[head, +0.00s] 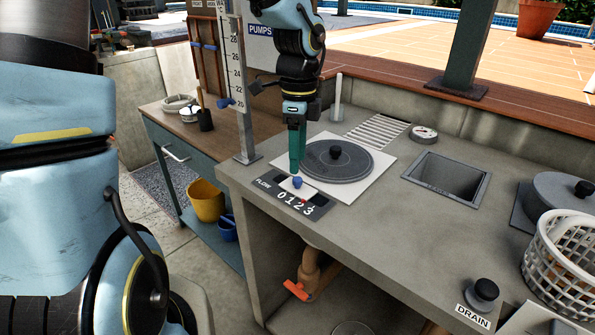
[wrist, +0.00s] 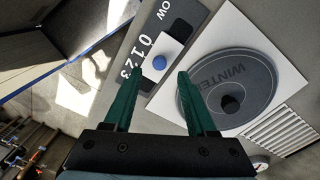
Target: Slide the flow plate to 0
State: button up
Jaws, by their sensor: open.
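The flow plate (head: 308,190) is a small white plate with a blue knob (head: 297,182) on top. It lies beside the dark scale marked FLOW 0 1 2 3 (head: 262,184). The plate (wrist: 172,48) and its knob (wrist: 159,62) also show in the wrist view. The plate is alongside the middle numbers; its exact reading is too small to tell. My gripper (head: 294,170) points down with its green fingers above or close to the knob. In the wrist view my gripper (wrist: 156,76) is open and empty, and the knob appears between and just beyond the fingertips.
A round grey lid (head: 340,165) on a white square lies just behind the plate. A tall ruler post (head: 240,100) stands to the left. A square basin (head: 445,180), a white basket (head: 565,260) and a drain knob (head: 484,292) are to the right. The counter's middle is clear.

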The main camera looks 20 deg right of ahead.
aim_at(297, 178)
jog(key=shift+s+a+f, duration=0.1)
jog(key=shift+s+f, duration=0.05)
jog(key=shift+f, duration=2.1)
grip_shut()
